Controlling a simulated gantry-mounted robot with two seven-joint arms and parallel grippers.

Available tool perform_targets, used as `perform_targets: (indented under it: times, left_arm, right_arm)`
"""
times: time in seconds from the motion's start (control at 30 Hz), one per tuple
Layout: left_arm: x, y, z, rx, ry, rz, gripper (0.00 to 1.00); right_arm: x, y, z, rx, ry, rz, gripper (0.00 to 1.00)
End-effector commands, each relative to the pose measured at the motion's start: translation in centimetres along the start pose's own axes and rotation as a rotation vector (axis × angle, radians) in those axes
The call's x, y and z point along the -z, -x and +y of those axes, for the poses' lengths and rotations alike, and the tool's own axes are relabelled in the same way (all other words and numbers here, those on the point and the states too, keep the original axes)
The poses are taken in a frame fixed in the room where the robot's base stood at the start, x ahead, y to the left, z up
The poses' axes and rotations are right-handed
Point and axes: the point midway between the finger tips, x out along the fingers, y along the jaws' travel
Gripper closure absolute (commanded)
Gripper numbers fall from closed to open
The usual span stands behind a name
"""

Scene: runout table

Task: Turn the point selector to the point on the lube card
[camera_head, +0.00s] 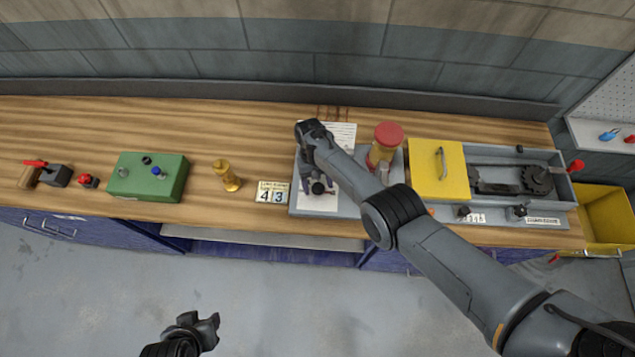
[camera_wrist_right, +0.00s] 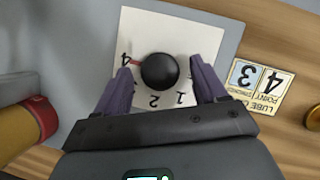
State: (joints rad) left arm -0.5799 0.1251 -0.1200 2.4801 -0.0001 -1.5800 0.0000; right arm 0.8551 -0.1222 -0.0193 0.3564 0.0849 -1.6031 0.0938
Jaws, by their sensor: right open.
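The point selector is a round black knob (camera_wrist_right: 160,71) with a red pointer, on a white plate (camera_wrist_right: 205,40) marked with numbers. The pointer lies toward the 4; 2 and 1 are also readable. The lube card (camera_wrist_right: 262,85) appears upside down in the wrist view and shows 4 under point and 3 under strokes; it also shows in the head view (camera_head: 272,192). My right gripper (camera_wrist_right: 161,67) is open, its fingers on either side of the knob, with gaps visible. In the head view my right gripper (camera_head: 318,184) hides the knob. My left gripper (camera_head: 199,326) hangs over the floor, away from the bench.
A red-capped yellow cylinder (camera_head: 383,148) stands right of the selector plate. A yellow cover (camera_head: 436,170) and a chain mechanism lie further right. Left of the card stand a brass piece (camera_head: 227,176) and a green box (camera_head: 147,177). The wooden bench (camera_head: 220,125) is clear behind them.

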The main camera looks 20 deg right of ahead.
Motion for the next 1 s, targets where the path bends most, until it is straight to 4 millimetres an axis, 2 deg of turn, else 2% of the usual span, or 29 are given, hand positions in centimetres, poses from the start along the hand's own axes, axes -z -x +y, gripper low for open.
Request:
perform_targets:
  times: [0.13,0.27,0.7,1.0]
  left_arm:
    - [0.1,0.1,0.1,-0.004,0.006,0.001,0.57]
    - [0.2,0.3,0.2,-0.008,0.010,0.001,0.57]
    - [0.2,0.6,0.1,-0.005,0.007,0.001,0.57]
    - [0.1,0.4,-0.1,0.002,-0.002,-0.001,0.57]
  right_arm:
    - [0.0,0.3,0.0,0.000,0.000,0.001,0.29]
    - [0.0,1.4,0.0,0.000,0.000,0.003,0.29]
    - [0.0,8.5,0.0,0.000,0.000,0.003,0.29]
    - [0.0,10.7,0.0,0.000,0.000,0.001,0.29]
